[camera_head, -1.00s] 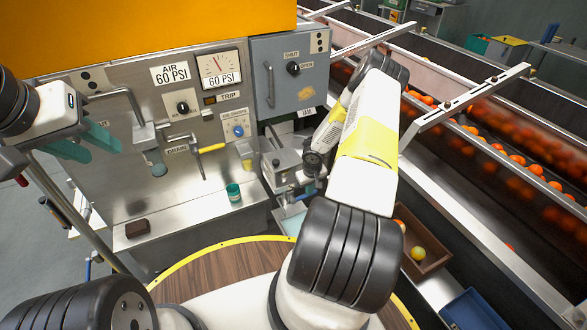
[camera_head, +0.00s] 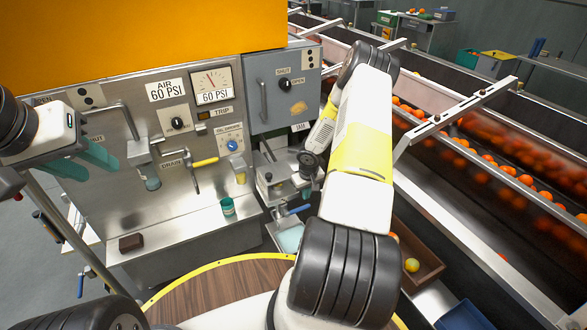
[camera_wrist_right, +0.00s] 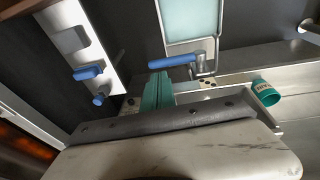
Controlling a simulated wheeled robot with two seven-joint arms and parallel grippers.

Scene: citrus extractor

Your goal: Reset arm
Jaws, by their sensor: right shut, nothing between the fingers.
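My left gripper (camera_head: 84,162), with teal fingers, is in the head view at the left, in front of the steel control panel (camera_head: 110,195). Its two fingers are apart with nothing between them. My right arm reaches forward in the middle of the head view, and its gripper fingers are hidden there. In the right wrist view my right gripper's teal fingers (camera_wrist_right: 157,92) are together and empty. They show just below a blue-handled lever (camera_wrist_right: 172,61), and a teal cup (camera_wrist_right: 266,92) is off to their right.
The panel carries a pressure gauge (camera_head: 212,85), a yellow-handled drain lever (camera_head: 205,162) and a grey cabinet (camera_head: 286,90). The teal cup (camera_head: 227,207) and a brown block (camera_head: 131,242) stand on the steel ledge. A conveyor with oranges (camera_head: 486,160) runs along the right. A brown crate (camera_head: 428,262) holds a yellow-green fruit.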

